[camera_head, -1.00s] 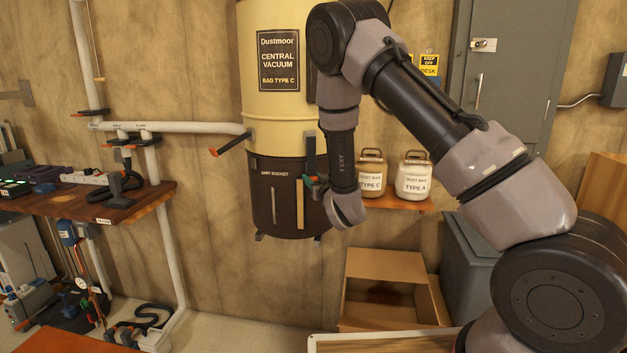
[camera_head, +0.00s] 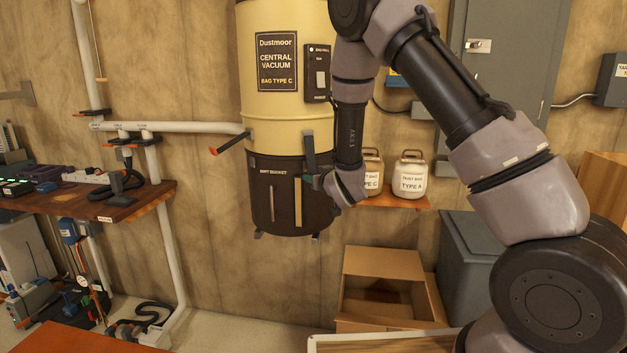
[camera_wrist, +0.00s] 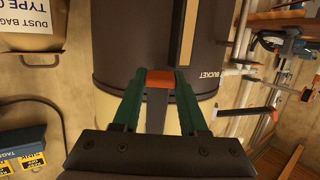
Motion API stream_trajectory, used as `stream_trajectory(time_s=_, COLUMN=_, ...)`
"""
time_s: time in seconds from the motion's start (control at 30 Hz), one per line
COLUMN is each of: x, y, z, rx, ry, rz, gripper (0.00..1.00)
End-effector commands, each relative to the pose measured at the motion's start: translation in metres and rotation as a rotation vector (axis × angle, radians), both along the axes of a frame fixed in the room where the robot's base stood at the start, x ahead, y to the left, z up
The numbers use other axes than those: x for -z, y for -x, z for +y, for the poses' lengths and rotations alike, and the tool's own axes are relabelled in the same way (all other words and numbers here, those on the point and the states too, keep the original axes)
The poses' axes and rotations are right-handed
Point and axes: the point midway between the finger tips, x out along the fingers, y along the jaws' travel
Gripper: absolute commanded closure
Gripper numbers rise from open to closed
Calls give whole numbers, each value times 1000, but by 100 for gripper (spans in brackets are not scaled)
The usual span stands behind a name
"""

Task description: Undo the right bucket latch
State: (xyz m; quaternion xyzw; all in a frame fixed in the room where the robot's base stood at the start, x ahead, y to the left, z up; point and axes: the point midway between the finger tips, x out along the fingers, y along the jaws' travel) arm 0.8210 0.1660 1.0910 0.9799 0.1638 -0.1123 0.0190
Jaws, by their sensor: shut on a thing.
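The dark dirt bucket (camera_head: 284,215) hangs under the cream central vacuum (camera_head: 272,115) in the head view. Its right latch (camera_head: 310,148) is a grey lever on the right side, its lower end at my gripper (camera_head: 314,181). In the wrist view, my gripper's green fingers (camera_wrist: 159,82) are shut around the latch lever (camera_wrist: 157,112), whose orange tip (camera_wrist: 160,76) shows between the fingertips, in front of the bucket rim. The left latch (camera_head: 231,143) sticks outward from the vacuum, red tip out. My wrist partly hides the bucket's right edge.
Two dust bag containers, one (camera_head: 411,175) marked Type A, stand on a shelf right of the bucket, close to my wrist. An open cardboard box (camera_head: 384,263) is on the floor below. A white pipe (camera_head: 185,127) joins the vacuum from the left.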

Motion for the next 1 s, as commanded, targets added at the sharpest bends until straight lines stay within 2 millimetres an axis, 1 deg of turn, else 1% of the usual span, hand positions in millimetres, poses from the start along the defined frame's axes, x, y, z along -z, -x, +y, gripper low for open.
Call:
stream_trajectory(time_s=0.03, x=-6, y=2, z=-1, rx=1, ry=8, rz=36, gripper=100)
stream_trajectory(time_s=0.27, x=-22, y=21, z=-7, rx=-2, ry=81, rz=239, gripper=100)
stream_trajectory(time_s=0.5, x=-41, y=39, z=-13, rx=-2, ry=155, rz=452, gripper=100)
stream_trajectory(time_s=0.8, x=-66, y=54, z=-18, rx=-2, ry=235, rz=683, gripper=100)
stream_trajectory(time_s=1.0, x=-79, y=60, z=-20, rx=-2, ry=238, rz=689, gripper=100)
